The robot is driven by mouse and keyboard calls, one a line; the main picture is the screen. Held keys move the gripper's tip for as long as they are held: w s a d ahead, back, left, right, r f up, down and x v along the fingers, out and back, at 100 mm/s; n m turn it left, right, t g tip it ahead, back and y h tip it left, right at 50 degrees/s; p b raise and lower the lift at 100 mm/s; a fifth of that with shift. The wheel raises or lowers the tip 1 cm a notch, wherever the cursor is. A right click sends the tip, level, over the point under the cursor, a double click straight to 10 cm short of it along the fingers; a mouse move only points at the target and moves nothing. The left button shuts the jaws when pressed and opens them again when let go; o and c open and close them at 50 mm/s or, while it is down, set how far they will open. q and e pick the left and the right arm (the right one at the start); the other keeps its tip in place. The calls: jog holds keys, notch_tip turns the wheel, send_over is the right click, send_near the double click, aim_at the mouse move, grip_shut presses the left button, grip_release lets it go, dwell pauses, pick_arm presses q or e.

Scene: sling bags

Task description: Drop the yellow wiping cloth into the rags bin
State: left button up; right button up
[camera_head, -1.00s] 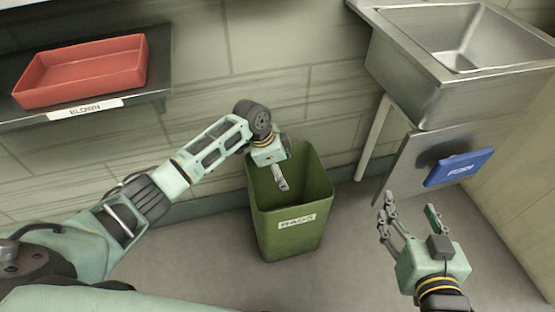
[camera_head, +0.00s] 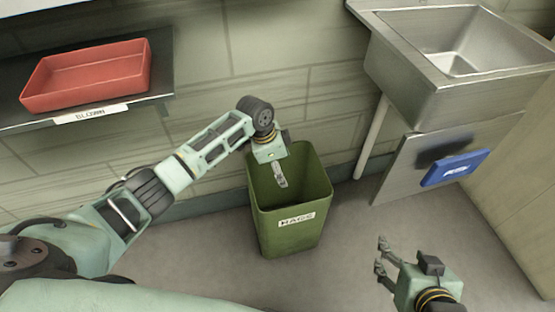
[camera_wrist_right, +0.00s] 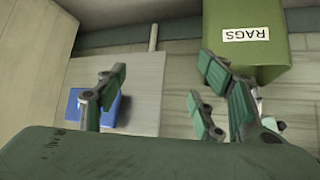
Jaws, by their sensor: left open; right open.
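The green rags bin (camera_head: 292,235) stands on the floor below the wall, with a white label on its front. It also shows upside down at the top of the right wrist view (camera_wrist_right: 245,60). My left gripper (camera_head: 280,182) points down over the bin's open top, its fingers at the mouth. It is open, and no cloth shows in it. My right gripper (camera_head: 381,259) is open and empty, to the right of the bin and apart from it. Its spread fingers show in the right wrist view (camera_wrist_right: 160,100). The yellow cloth is not visible; the bin's inside is mostly hidden.
A red tray (camera_head: 88,75) sits on a dark shelf (camera_head: 150,80) at the upper left. Bare floor lies around the bin.

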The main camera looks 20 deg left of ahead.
pick_arm(q)
jog(key=r+p, duration=0.2)
jog(key=p, duration=0.1)
jog(key=r+y+p, duration=0.1)
jog(key=shift+s+a+r+g, duration=0.1)
jog(key=shift+s+a+g, duration=0.05)
jog(key=shift+a+g, duration=0.15)
pick_arm(e)
jog(key=s+d+f+g+h, duration=0.1)
jog(key=s+d+f+g, duration=0.2)
jog(key=s, duration=0.7)
jog(key=g, duration=0.2)
jog(key=shift+s+d+f+g, duration=0.15)
jog(key=shift+f+g, duration=0.2)
jog(key=shift+g, duration=0.05)
pick_arm(q)
notch_tip(320, 180, up, 12)
jog(key=a, duration=0.1)
jog(key=shift+s+a, duration=0.3)
jog(key=shift+s, duration=0.1)
